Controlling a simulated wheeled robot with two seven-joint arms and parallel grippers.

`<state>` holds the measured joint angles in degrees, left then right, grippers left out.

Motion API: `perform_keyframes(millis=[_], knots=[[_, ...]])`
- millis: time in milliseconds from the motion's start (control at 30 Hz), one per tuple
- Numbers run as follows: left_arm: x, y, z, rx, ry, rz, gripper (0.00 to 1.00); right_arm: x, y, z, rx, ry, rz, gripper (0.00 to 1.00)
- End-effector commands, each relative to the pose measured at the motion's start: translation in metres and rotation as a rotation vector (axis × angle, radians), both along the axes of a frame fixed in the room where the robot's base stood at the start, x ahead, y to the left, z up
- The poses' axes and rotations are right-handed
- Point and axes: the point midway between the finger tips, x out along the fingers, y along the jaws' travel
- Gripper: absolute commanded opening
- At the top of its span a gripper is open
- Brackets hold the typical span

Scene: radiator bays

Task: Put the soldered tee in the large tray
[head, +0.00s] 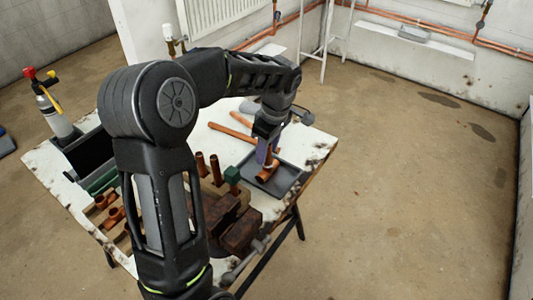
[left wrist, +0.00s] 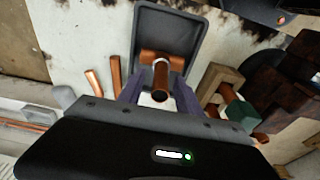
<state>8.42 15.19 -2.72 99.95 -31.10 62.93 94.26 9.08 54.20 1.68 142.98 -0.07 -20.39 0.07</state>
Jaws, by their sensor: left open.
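The soldered tee (head: 267,174) is a copper fitting with a pale ring at its joint. It shows over the floor of the dark grey tray (head: 290,180), near the tray's left part in the head view. In the left wrist view the tee (left wrist: 160,68) is inside the outline of the tray (left wrist: 182,18), with its stem toward me. My left gripper (head: 267,158) is right above the tee. In the left wrist view its purple fingers (left wrist: 159,98) are apart, one on each side of the stem. Contact between tee and tray floor is hard to tell. My right gripper is out of view.
Copper pipes (head: 230,132) lie on the worn white table left of the tray. More copper fittings (head: 115,217) lie at front left.

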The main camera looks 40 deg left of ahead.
Motion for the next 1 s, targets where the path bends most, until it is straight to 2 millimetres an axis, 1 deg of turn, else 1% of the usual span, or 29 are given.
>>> perform_keyframes(millis=[33,300,400,500,633,1000], knots=[[0.001,-0.001,0.009,0.0,-0.005,-0.001,0.41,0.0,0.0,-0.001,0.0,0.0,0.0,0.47],[0.001,-0.01,0.066,0.0,-0.005,-0.002,0.41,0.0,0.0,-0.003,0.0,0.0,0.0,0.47],[0.001,-0.013,0.082,0.0,-0.004,-0.002,0.41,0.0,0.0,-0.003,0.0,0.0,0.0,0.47],[0.001,-0.014,0.093,0.0,-0.002,-0.001,0.41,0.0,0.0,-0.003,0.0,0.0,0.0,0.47],[0.0,-0.015,0.099,0.0,-0.001,0.0,0.41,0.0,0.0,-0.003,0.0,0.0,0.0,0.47],[0.0,-0.015,0.099,0.0,0.0,0.0,0.41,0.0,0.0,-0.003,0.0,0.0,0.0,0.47]])
